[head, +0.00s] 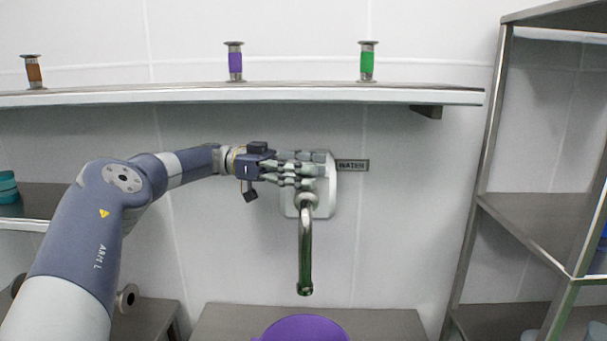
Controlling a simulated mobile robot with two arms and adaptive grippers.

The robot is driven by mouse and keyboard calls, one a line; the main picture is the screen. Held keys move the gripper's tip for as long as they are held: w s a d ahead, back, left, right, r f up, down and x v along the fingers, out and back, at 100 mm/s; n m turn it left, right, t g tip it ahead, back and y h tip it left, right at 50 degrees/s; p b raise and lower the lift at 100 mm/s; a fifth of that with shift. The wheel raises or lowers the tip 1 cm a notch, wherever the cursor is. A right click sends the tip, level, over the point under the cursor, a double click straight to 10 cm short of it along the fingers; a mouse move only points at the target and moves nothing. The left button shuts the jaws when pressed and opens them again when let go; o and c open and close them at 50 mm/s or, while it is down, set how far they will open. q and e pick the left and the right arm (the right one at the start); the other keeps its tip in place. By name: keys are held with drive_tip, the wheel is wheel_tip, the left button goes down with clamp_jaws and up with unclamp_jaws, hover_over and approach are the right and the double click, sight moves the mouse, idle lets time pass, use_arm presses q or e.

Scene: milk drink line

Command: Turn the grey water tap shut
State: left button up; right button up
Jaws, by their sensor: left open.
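The grey water tap (305,245) is on a pale plate (328,205) on the tiled wall, beside a sign that reads WATER (352,165). Its metal spout hangs straight down. My left gripper (318,170) is open in front of the upper part of the plate, just above the spout's root. Its fingers hide the tap's handle, so I cannot tell how the handle is turned or whether the fingers touch it. No water shows below the spout. My right gripper is not in view.
A shelf (300,94) above holds brown (33,72), purple (235,62) and green (367,62) banded metal pieces. A purple container (303,328) stands below the spout. A metal rack (478,190) stands at the right. The wall between tap and rack is clear.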

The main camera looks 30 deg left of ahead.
use_arm(q)
drive_tip(key=shift+n+t+y, duration=0.3)
drive_tip(key=shift+n+t, duration=0.2)
drive_tip(key=shift+t, duration=0.2)
